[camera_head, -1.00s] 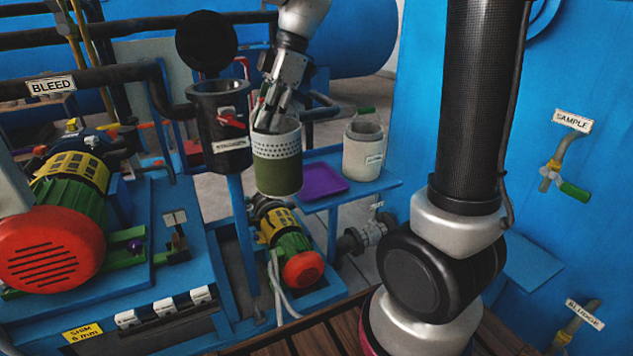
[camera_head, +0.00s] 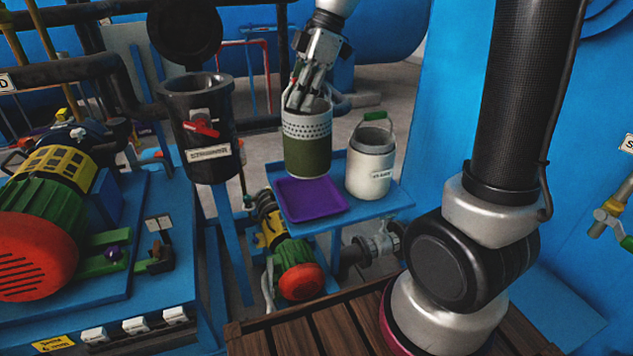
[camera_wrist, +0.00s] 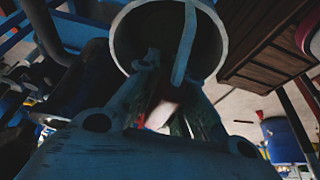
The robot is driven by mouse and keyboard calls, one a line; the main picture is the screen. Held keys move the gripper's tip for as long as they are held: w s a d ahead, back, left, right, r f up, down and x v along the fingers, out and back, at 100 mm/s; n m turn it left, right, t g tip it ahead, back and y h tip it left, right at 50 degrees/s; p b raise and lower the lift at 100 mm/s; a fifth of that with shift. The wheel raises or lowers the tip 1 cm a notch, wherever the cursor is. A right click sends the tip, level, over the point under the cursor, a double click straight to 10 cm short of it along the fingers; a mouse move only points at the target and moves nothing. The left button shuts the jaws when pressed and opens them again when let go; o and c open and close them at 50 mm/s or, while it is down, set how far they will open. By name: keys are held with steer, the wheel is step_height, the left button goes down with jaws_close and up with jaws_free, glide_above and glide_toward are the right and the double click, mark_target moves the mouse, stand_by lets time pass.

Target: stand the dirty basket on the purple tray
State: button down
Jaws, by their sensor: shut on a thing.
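The dirty basket (camera_head: 307,150) is a cylinder with a perforated grey upper band and a dark green lower part. My gripper (camera_head: 299,104) is shut on it at its top and holds it upright. In the head view it hangs over the back part of the purple tray (camera_head: 310,196), and its bottom appears to be above the tray. The exact gap is hard to tell. The wrist view shows the basket's round rim (camera_wrist: 222,50) and pale handle (camera_wrist: 186,45) by my gripper's fingers (camera_wrist: 165,100). The contact point is partly hidden by the fingers.
A pale basket with a green handle (camera_head: 371,165) stands on the blue shelf (camera_head: 392,203) right of the tray. The black strainer pot (camera_head: 202,135) with its lid raised is to the left. A green and red pump (camera_head: 290,262) sits below the shelf.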

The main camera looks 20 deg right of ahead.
mark_target(302, 139)
step_height(302, 139, down, 10)
steer(key=shift+r, duration=0.15)
stand_by(0.3)
steer(key=c, duration=1.5)
jaws_free()
steer(key=v, duration=1.2)
steer(key=s+d+m+t+h, duration=0.1)
steer(key=s+d+m, duration=0.3)
steer(key=s+m, duration=0.2)
steer(key=s+d+f+m+t+h, duration=0.1)
steer(key=s+d+m+t+h, duration=0.1)
steer(key=s+d+m, duration=0.2)
steer(key=s+d+m+t+h, duration=0.1)
steer(key=s+d+m, duration=0.3)
steer(key=s+m, duration=0.4)
steer(key=shift+s+f, duration=0.15)
steer(key=shift+s, duration=0.8)
